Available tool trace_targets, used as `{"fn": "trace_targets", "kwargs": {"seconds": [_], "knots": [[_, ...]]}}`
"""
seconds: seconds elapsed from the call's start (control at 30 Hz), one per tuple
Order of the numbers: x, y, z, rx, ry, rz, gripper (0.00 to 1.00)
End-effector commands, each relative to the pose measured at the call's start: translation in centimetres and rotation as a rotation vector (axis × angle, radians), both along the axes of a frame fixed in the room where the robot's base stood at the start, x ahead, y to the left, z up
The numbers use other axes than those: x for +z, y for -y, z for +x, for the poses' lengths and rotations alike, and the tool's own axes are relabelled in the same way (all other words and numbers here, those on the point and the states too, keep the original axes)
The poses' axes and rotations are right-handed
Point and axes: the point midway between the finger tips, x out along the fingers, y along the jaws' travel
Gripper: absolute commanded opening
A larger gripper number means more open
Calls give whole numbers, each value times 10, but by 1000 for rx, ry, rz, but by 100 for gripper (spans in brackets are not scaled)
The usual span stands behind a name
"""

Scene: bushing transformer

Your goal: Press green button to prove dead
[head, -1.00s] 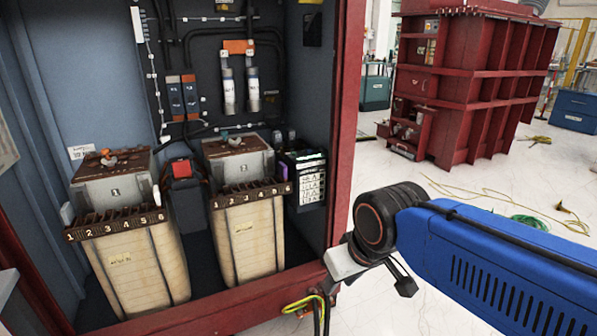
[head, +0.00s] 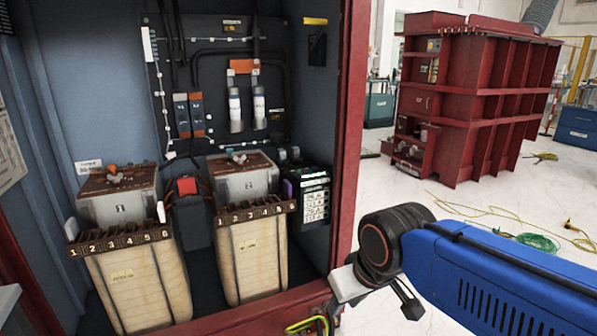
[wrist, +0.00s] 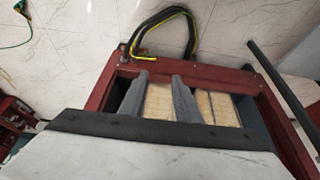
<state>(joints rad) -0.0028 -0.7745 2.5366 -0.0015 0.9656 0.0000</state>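I cannot make out a green button in either view. The open red-framed transformer cabinet (head: 347,150) fills the left of the head view. Inside, two tan coil blocks stand side by side, a left one (head: 140,285) and a right one (head: 252,260), each with a numbered brown strip. A dark box with white labels (head: 315,197) sits right of them, with a pale greenish top. My gripper (head: 385,296) is in front of the cabinet's lower right frame, outside it. In the wrist view my gripper (wrist: 161,76) has its two grey fingers apart and empty, above the cabinet's lower edge.
The cabinet's right post and bottom sill (head: 270,318) are close to my gripper. A yellow-green cable (wrist: 150,50) loops at the sill. A red ribbed tank (head: 480,100) stands at the back right. Green and yellow cables (head: 538,242) lie on the otherwise open white floor.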

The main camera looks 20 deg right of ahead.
Motion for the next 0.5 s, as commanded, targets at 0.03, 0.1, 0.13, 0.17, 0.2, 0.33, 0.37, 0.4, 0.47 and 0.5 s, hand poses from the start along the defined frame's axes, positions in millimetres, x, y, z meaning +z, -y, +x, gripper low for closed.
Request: {"fn": "trace_targets", "kwargs": {"seconds": [0.03,0.1,0.13,0.17,0.2,0.33,0.37,0.4,0.47,0.5], "knots": [[0,0,0,0,0,0,17],[0,0,0,0,0,0,0],[0,0,0,0,0,0,0],[0,0,0,0,0,0,0],[0,0,0,0,0,0,0],[0,0,0,0,0,0,0],[0,0,0,0,0,0,0],[0,0,0,0,0,0,0],[0,0,0,0,0,0,0],[0,0,0,0,0,0,0]]}}
